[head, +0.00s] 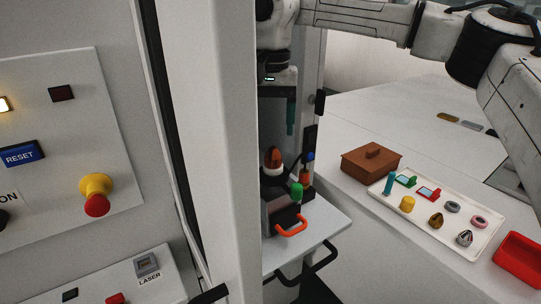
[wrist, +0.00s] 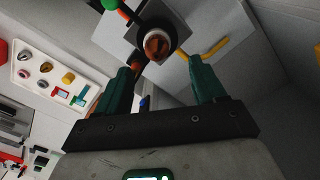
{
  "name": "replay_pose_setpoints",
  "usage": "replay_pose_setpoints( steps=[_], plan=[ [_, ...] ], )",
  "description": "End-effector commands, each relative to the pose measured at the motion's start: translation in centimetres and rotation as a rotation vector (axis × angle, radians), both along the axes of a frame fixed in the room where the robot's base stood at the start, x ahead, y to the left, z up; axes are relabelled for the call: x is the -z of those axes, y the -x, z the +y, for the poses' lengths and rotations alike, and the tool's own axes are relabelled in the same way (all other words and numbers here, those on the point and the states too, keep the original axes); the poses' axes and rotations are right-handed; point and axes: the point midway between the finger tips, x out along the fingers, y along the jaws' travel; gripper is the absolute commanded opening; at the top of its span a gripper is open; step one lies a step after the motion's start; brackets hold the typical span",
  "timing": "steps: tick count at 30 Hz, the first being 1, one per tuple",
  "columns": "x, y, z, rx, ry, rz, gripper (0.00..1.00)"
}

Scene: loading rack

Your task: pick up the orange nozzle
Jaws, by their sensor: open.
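The orange nozzle (head: 273,158) is a brown-orange cone with a pale ring at its base. It stands upright on a dark fixture inside the machine's opening. In the wrist view the nozzle (wrist: 157,45) is seen end-on, beyond my fingertips and roughly centred between them. My gripper (head: 290,128) points down above the nozzle and appears slightly to its right in the head view, where only one teal finger shows clearly. In the wrist view my gripper (wrist: 160,66) is open, with nothing between its teal fingers. The pale frame hides part of the machine's interior in the head view.
A green knob (head: 297,189) and an orange handle (head: 292,228) are close to the nozzle. The machine's pale post (head: 228,150) stands left of it. To the right are a brown box (head: 358,170), a white tray (head: 470,245) of small parts and a red bin (head: 520,262).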

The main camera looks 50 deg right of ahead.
Motion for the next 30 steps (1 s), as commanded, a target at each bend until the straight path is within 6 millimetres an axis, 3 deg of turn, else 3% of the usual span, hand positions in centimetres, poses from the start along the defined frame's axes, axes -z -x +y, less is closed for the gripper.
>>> replay_pose_setpoints(
  steps=[8,17,24,30],
  plan=[
    [2.3,0.1,0.0,-0.001,-0.001,0.000,0.70],
    [6.3,0.3,-0.1,-0.001,-0.003,0.001,0.70],
    [6.8,0.3,-0.1,-0.001,0.000,-0.001,0.70],
    [6.8,0.3,-0.1,-0.001,-0.001,-0.001,0.52]
  ],
)
